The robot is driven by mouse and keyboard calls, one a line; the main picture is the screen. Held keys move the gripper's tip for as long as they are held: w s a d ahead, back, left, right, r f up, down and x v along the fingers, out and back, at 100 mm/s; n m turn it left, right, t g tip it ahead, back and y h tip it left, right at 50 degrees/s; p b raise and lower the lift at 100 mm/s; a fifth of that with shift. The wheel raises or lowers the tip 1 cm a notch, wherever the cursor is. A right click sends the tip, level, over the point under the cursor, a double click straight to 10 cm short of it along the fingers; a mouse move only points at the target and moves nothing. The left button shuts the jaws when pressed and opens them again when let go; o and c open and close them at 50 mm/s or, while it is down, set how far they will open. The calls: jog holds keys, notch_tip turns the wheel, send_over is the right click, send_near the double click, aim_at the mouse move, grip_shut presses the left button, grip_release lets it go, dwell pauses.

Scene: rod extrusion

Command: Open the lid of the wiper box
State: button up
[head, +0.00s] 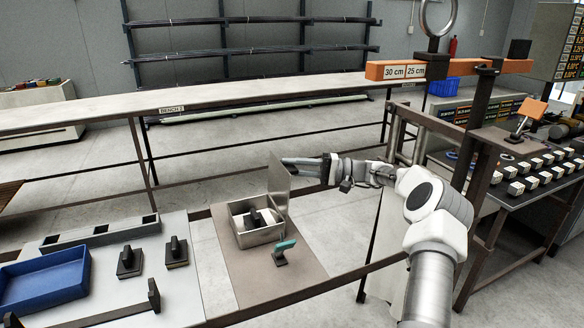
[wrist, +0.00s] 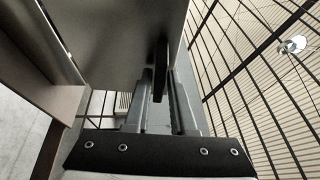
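The wiper box (head: 262,237) is a metal box on a brown board in the head view. Its lid (head: 278,184) stands raised, about upright, along the box's right side. A dark-handled wiper shows inside the box. My gripper (head: 290,163) is at the lid's upper part, its tip overlapping the lid in this view. In the wrist view the grey lid panel (wrist: 115,40) fills the upper left, beside my gripper (wrist: 165,85). A dark narrow piece shows by the fingers; whether they grip the lid or only touch it is unclear.
A teal-topped tool (head: 284,250) stands on the brown board in front of the box. Two black-handled blocks (head: 176,252) and a blue tray (head: 45,278) lie to the left. Dark rails run around the bench. The orange-beamed stand (head: 450,68) is at the right.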

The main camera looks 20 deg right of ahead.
jog(key=shift+o, duration=1.3)
jog(key=shift+d, duration=0.1)
jog(key=v, duration=1.2)
